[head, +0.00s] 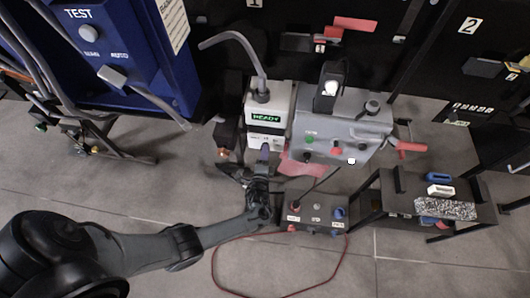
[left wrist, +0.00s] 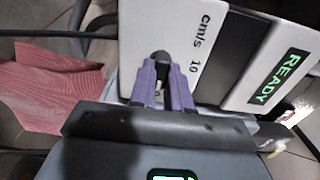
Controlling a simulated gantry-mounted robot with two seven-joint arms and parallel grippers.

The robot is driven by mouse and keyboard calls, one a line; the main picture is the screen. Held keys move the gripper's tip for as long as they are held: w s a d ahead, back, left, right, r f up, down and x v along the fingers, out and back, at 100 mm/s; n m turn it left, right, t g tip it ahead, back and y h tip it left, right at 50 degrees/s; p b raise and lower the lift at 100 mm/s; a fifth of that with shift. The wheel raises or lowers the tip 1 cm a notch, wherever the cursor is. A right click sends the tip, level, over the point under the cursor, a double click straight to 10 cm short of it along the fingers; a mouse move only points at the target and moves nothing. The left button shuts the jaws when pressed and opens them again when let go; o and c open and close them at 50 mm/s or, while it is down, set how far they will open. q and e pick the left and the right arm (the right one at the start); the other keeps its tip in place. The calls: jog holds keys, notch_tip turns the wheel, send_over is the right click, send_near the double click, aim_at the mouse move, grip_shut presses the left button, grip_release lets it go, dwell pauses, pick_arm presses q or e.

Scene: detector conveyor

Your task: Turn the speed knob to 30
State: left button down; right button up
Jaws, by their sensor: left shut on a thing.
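The speed knob (left wrist: 161,56) is a small dark knob on a white panel marked "cm/s" and "10" in the left wrist view. My left gripper (left wrist: 161,72) has purple fingers closed on either side of it. In the head view my left gripper (head: 264,150) reaches the front of the white control box (head: 281,98). There the fingers hide the knob. The knob's pointer cannot be made out, so its setting cannot be told. A green READY display (head: 266,118) is lit on the box, and it also shows in the left wrist view (left wrist: 278,77). My right gripper is not in view.
A grey machine (head: 340,118) with knobs stands right of the white box. A red cloth (head: 303,166) hangs below it. A small button box (head: 315,222) and a dark stand (head: 385,205) are at lower right. A blue TEST cabinet (head: 130,75) stands at upper left.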

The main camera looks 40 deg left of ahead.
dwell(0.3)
pick_arm(q)
jog(key=c, duration=1.1)
grip_release()
jog(key=p+v, duration=0.2)
jog(key=v, duration=0.9)
jog(key=shift+a, duration=0.1)
